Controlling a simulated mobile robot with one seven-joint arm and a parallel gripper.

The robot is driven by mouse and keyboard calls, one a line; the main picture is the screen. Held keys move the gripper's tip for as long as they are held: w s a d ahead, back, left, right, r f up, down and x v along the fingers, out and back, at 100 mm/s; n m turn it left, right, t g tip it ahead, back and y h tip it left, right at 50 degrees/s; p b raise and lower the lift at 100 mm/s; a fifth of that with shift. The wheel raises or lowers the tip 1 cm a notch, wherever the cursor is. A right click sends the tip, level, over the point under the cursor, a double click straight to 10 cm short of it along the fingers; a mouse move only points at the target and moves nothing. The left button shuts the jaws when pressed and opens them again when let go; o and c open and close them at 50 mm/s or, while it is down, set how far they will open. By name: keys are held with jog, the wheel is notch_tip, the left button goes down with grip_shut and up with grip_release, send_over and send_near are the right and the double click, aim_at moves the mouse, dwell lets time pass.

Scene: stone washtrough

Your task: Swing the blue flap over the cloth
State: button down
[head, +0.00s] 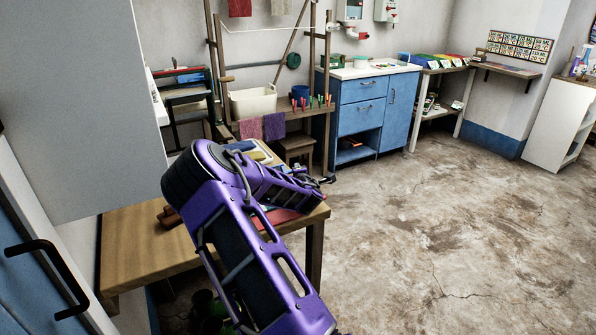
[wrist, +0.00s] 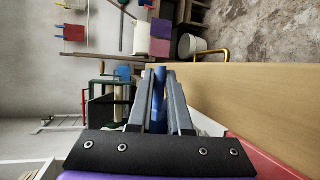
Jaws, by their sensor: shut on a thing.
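My gripper (wrist: 163,74) is shut on a blue piece, which I take to be the blue flap (wrist: 158,104). It shows as a narrow strip between the two grey fingers in the wrist view. In the head view my purple arm reaches over the wooden table and hides most of the work. The flap's hinge and its far edge cannot be made out. No cloth can be clearly told on the table. A purple cloth (head: 274,126) and a pink cloth (head: 250,128) hang on the rack behind the table.
The wooden table (head: 145,247) has a bare left part. A red object (wrist: 268,150) lies at right in the wrist view. Behind the table stand a white tub (head: 253,102), a stool (head: 299,146) and a blue cabinet (head: 360,108). The floor (head: 450,225) at right is clear.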

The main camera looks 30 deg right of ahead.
jog(key=shift+w+a+f, duration=0.15)
jog(key=shift+a+f, duration=0.05)
jog(key=shift+a, duration=0.15)
jog(key=c, duration=0.9)
grip_release()
jog(key=shift+w, duration=0.15)
jog(key=shift+o, duration=0.3)
jog(key=shift+d, duration=0.15)
jog(key=shift+r, duration=0.1)
jog(key=p+v, duration=0.1)
jog(key=v, duration=1.6)
jog(key=shift+s+p, duration=0.3)
jog(key=shift+p, duration=0.05)
jog(key=shift+r, duration=0.1)
